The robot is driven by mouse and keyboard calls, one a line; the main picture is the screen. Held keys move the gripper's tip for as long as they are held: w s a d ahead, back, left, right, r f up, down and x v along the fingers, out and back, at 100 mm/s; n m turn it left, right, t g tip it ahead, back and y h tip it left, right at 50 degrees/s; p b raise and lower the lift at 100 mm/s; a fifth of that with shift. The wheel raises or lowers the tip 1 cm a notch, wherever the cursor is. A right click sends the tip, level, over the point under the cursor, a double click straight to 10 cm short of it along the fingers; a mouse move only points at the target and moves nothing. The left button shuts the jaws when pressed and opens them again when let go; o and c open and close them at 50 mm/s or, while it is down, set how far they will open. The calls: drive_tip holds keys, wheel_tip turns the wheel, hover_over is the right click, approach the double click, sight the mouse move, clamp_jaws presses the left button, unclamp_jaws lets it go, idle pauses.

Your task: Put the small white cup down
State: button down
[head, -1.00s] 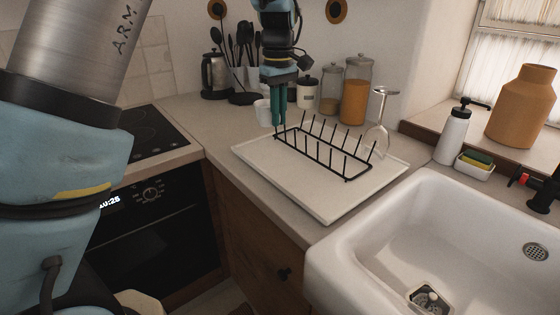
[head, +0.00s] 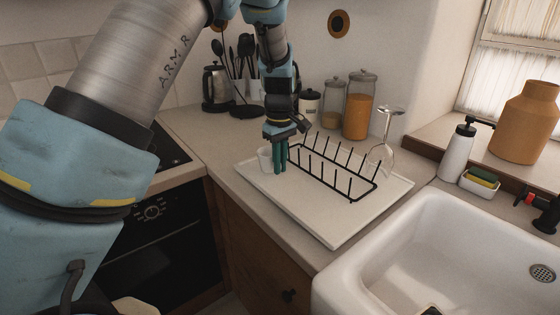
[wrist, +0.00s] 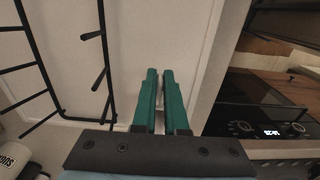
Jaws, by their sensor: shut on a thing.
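The small white cup (head: 265,159) shows in the head view just left of my gripper's green fingers, which hide part of it. My gripper (head: 281,172) points down and is shut on the cup. Both are over the left corner of the white draining tray (head: 335,235), beside the black rack (head: 352,197). I cannot tell whether the cup touches the tray. In the wrist view my gripper's fingers (wrist: 159,72) are close together with a narrow pale strip between them; the rest of the cup is hard to make out.
A wine glass (head: 386,140) stands upside down at the rack's far right end. Glass jars (head: 358,112), a kettle (head: 216,85) and a utensil holder stand behind. The sink (head: 420,245) is at the right. The tray's front strip is bare.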

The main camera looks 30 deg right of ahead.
drive_tip(key=shift+f, duration=0.2)
drive_tip(key=c, duration=1)
unclamp_jaws()
drive_tip(key=shift+o, duration=0.2)
drive_tip(key=shift+r, duration=0.1)
